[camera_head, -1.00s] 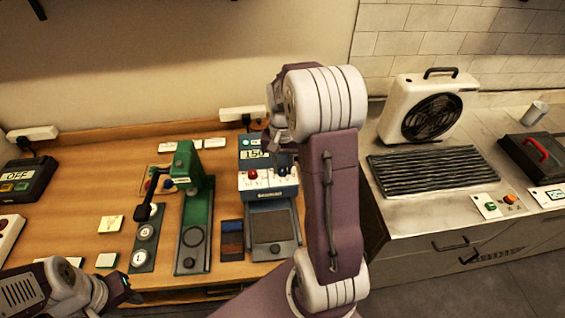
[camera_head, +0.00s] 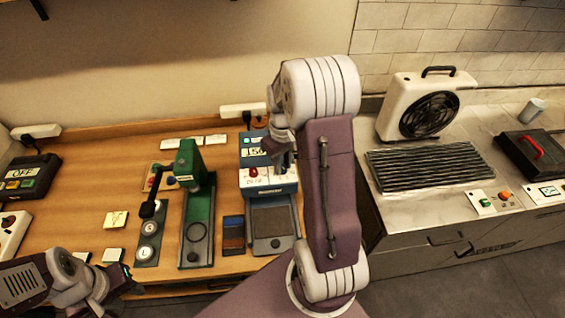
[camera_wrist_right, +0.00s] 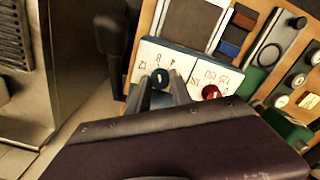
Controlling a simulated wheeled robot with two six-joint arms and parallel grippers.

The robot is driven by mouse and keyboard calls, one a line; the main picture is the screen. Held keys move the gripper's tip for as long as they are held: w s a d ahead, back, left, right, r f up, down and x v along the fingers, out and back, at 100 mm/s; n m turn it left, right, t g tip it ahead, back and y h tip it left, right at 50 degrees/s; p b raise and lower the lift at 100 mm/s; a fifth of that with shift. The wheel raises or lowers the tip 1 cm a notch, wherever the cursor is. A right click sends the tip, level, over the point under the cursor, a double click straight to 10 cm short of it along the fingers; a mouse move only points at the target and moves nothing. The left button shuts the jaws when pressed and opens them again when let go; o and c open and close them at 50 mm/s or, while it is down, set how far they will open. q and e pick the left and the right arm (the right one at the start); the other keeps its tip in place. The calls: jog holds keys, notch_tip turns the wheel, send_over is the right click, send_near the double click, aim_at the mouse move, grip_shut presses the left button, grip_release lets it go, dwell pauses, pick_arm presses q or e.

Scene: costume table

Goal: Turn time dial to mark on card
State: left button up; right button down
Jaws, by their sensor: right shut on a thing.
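The press machine (camera_head: 268,190) stands on the wooden table, with a display reading about 150 and a white dial panel. In the right wrist view, the dark blue dial (camera_wrist_right: 161,77) sits among printed numbers on that panel, and its pointer is too small to read. My right gripper (camera_wrist_right: 163,88) is shut on this dial, one finger on each side; in the head view the gripper (camera_head: 283,150) is partly hidden by my arm. A red dial (camera_wrist_right: 211,91) is beside it. A small cream card (camera_head: 115,219) lies left; its mark is unreadable. My left gripper (camera_head: 128,281) is low at the left, apparently empty.
A green press (camera_head: 197,210) with a black handle stands left of the machine. Dark swatches (camera_head: 233,235) lie between them. A box reading OFF (camera_head: 28,178) is far left. A fan (camera_head: 428,108) and grill (camera_head: 430,165) occupy the right counter.

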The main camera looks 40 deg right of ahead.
jog(key=shift+w+r, duration=0.1)
dwell(0.5)
jog(key=c, duration=1.1)
grip_release()
jog(key=shift+c, duration=0.2)
notch_tip(320, 180, up, 9)
jog(key=shift+b, duration=0.4)
